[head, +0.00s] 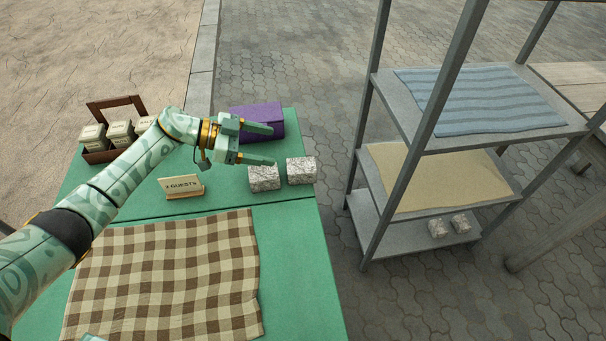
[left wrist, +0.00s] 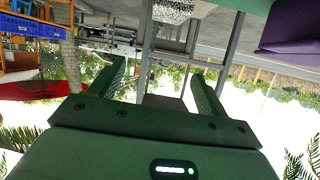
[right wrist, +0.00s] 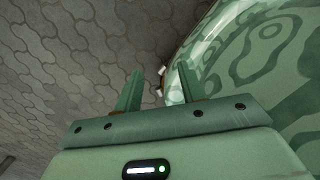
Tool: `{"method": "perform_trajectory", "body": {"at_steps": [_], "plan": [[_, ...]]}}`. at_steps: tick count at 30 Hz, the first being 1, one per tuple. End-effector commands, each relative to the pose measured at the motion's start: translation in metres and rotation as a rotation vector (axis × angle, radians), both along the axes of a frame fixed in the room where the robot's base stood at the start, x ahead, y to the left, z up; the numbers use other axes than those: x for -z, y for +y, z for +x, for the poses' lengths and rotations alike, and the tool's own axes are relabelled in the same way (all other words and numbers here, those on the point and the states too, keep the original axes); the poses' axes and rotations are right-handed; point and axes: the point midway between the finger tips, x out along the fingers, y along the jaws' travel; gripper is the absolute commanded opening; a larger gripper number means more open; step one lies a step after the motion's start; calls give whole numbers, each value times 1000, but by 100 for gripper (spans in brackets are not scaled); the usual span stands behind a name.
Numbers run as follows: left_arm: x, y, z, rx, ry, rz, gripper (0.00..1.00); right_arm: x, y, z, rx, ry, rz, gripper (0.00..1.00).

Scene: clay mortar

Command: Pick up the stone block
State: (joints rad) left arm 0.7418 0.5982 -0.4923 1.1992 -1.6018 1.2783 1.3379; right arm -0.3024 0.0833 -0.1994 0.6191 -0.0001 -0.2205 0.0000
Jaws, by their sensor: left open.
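Two speckled grey-white stone blocks sit side by side near the right edge of the green table, a left one (head: 264,178) and a right one (head: 301,170). My left gripper (head: 270,144) is open and empty, its fingers pointing right, just above the blocks in the head view. The lower finger appears close to the left block; I cannot tell if they touch. In the left wrist view, a stone block (left wrist: 172,10) shows at the top edge, outside the open fingers (left wrist: 163,75). My right gripper (right wrist: 160,68) is open in its wrist view, over paving.
A purple box (head: 257,119) stands behind the gripper. A guest sign (head: 182,187), a caddy of jars (head: 119,132) and a checked cloth (head: 165,275) are on the table. A metal shelf (head: 400,237) stands right, with two more blocks (head: 438,228) on its lowest level.

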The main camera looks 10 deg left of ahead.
Motion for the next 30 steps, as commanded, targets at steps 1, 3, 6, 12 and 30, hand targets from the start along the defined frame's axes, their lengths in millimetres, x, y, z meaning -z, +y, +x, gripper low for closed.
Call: {"method": "perform_trajectory", "body": {"at_steps": [1,3,6,12,30], "plan": [[32,0,1,0,22,0,76,18,0,-9,0,21,0,40],[48,0,1,0,34,0,76,27,0,-14,0,34,0,40],[58,-2,2,0,40,-1,76,32,0,-16,0,40,0,40],[67,-23,10,2,39,-3,76,40,3,-20,2,50,3,40],[83,-63,28,-2,37,0,71,56,-9,-14,-42,66,-17,40]]}}
